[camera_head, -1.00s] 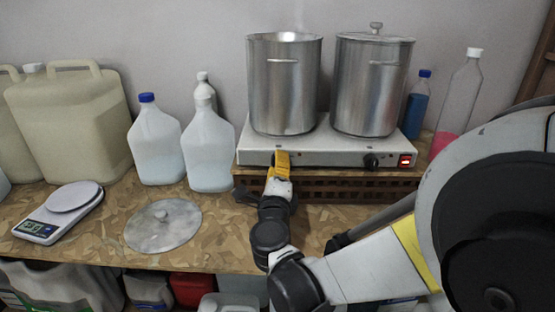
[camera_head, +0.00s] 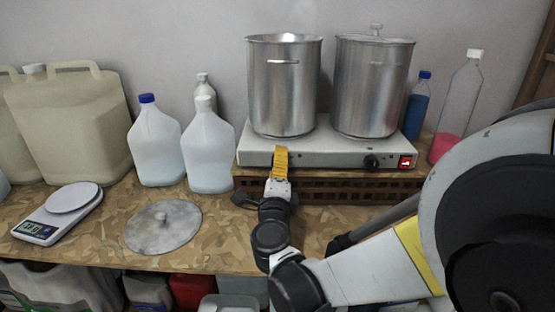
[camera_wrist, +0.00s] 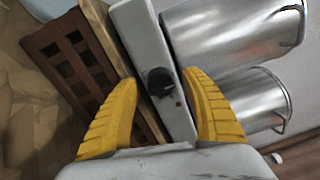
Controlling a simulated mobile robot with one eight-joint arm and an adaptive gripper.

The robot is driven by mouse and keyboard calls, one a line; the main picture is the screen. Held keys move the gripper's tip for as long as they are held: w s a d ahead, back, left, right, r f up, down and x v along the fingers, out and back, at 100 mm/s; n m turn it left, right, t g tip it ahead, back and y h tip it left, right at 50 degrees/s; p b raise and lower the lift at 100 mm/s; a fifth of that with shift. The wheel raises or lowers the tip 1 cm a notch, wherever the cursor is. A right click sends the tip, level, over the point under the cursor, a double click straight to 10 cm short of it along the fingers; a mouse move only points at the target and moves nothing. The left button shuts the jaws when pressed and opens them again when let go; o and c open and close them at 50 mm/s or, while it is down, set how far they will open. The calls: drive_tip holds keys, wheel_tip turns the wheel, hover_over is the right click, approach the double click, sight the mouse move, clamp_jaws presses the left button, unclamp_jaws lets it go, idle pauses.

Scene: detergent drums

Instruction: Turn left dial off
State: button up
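The hot plate (camera_head: 325,150) is white and stands on a brown slatted crate. Its black right dial (camera_head: 371,162) and a lit red switch (camera_head: 405,162) show on the front face. The left dial (camera_wrist: 160,82) is black and shows in the wrist view; in the head view my gripper hides it. My gripper (camera_head: 280,152) is in front of the hot plate's left half. In the wrist view its yellow fingers (camera_wrist: 160,85) are spread apart, with the left dial in the gap between them. I see no contact with the dial.
Two steel pots (camera_head: 284,90) (camera_head: 372,90) stand on the hot plate; the right one has a lid. White jugs (camera_head: 208,150) stand left of it. A round metal lid (camera_head: 163,226) and a scale (camera_head: 60,212) lie on the table, with bare tabletop around the lid.

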drive_tip(key=shift+s, duration=0.1)
drive_tip(key=s, duration=1.1)
drive_tip(key=shift+s+a+f, duration=0.3)
drive_tip(key=shift+s, duration=0.1)
drive_tip(key=shift+r, duration=0.1)
wheel_tip(320, 180, up, 6)
drive_tip(key=w+n+y, duration=0.1)
drive_tip(key=n+y, duration=0.3)
drive_tip(key=n, duration=0.3)
drive_tip(key=s+d+f+n+g+h, duration=0.1)
drive_tip(key=s+d+f+n+g, duration=0.4)
drive_tip(key=s+d+f+n, duration=0.1)
drive_tip(key=s+d+f+n+g+h, duration=0.2)
drive_tip(key=s+d+f+n+g, duration=0.4)
drive_tip(key=s+d, duration=0.4)
drive_tip(key=d+f+n, duration=0.1)
drive_tip(key=d+f, duration=0.1)
drive_tip(key=d, duration=0.1)
drive_tip(key=shift+n+g, duration=0.3)
